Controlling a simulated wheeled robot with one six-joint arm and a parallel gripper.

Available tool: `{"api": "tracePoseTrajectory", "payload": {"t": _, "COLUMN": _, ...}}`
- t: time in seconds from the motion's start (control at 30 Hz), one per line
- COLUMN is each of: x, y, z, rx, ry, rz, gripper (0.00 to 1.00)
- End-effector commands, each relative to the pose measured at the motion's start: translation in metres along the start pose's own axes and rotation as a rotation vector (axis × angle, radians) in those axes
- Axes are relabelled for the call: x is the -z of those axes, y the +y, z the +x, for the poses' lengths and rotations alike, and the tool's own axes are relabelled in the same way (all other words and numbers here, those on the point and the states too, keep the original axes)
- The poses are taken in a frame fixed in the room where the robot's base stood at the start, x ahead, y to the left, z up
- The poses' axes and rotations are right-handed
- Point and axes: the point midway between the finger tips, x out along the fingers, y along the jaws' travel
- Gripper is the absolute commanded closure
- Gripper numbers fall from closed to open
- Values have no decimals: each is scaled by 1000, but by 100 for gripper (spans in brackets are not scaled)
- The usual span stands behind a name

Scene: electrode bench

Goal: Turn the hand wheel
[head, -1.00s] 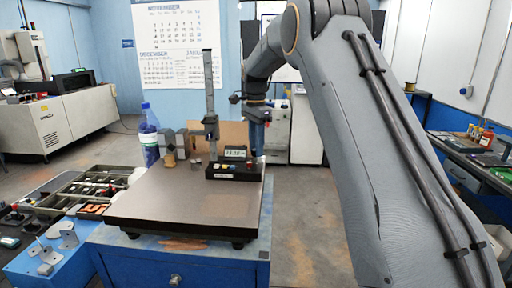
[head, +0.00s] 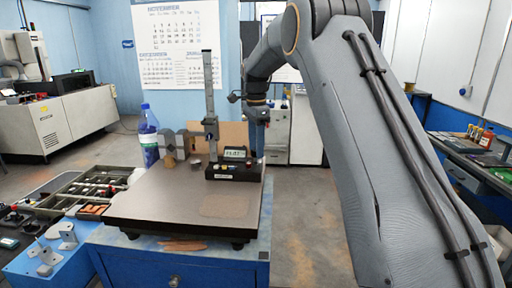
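A height gauge stands upright at the back of the dark surface plate (head: 150,208) in the head view. It has a tall grey column (head: 208,85), a carriage (head: 211,127) partway up it, and a black base (head: 233,171) with a small digital display (head: 235,153). I cannot make out the hand wheel clearly; it is too small or hidden. My gripper (head: 257,116) is at the end of my arm, to the right of the column and above the display as seen here. It appears apart from the gauge. Its fingers are too small and dark to tell open from shut.
Metal blocks (head: 176,146) and a blue-labelled bottle (head: 148,135) stand left of the gauge. A tray of small parts (head: 90,187) and a blue block with metal brackets (head: 28,262) lie further left. The plate's front is clear.

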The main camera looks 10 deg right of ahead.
Motion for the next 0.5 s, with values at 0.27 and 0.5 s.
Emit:
{"api": "tracePoseTrajectory", "payload": {"t": 0.27, "x": 0, "y": 0, "z": 0, "rx": -2, "ry": -1, "rz": -1, "gripper": 54}}
{"api": "tracePoseTrajectory", "payload": {"t": 0.5, "x": 0, "y": -1, "z": -28, "rx": 2, "ry": 0, "rz": 0, "gripper": 54}}
